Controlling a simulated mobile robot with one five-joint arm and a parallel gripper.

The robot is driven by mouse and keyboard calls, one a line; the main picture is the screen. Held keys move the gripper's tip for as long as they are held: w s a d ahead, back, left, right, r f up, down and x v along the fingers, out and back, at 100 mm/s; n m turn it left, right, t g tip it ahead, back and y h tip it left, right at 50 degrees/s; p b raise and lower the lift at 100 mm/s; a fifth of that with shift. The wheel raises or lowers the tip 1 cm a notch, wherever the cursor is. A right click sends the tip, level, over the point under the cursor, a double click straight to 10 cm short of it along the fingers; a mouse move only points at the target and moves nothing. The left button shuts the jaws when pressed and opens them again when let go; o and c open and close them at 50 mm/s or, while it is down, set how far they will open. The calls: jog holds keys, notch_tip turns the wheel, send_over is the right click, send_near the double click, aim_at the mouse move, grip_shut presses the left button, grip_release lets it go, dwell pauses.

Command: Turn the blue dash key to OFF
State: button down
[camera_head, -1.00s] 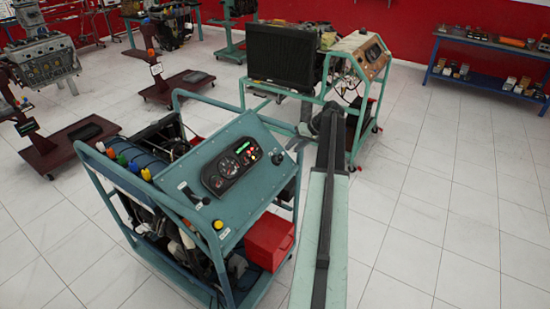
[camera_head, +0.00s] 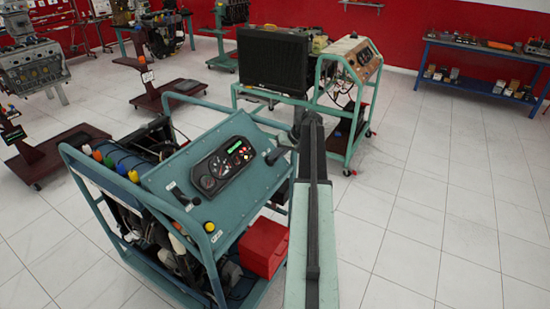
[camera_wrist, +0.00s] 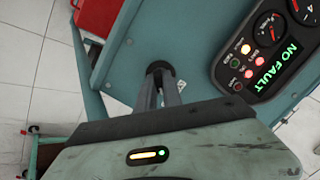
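The teal dash panel (camera_head: 180,180) slopes on top of a wheeled engine trainer. Its gauge cluster (camera_head: 225,165) shows green lit text; in the wrist view the cluster (camera_wrist: 270,60) reads NO FAULT, with several small lamps lit. My gripper (camera_head: 274,155) reaches the panel's right end. In the wrist view my gripper (camera_wrist: 160,82) has its two thin fingers at a dark round switch (camera_wrist: 161,68) on the panel. No blue key shows; the fingers cover the switch's middle. A narrow gap shows between the fingers, but whether they grip something is unclear.
A red box (camera_head: 263,247) sits low on the trainer's right side. A teal tube frame (camera_head: 72,160) surrounds the trainer. Another trainer with a radiator (camera_head: 272,62) stands behind. The white tiled floor (camera_head: 430,220) is free to the right.

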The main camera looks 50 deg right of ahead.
jog(key=shift+w+a, duration=0.2)
jog(key=shift+a, duration=0.05)
jog(key=shift+s+d, duration=0.15)
jog(key=shift+d, duration=0.05)
jog(key=shift+n, duration=0.3)
jog(key=n, duration=0.3)
jog(key=shift+a+n+h+p, duration=0.1)
jog(key=shift+n+h+p, duration=0.2)
jog(key=shift+p, duration=0.05)
jog(key=shift+n+h, duration=0.4)
jog(key=shift+n, duration=1.7)
jog(key=shift+s, duration=0.1)
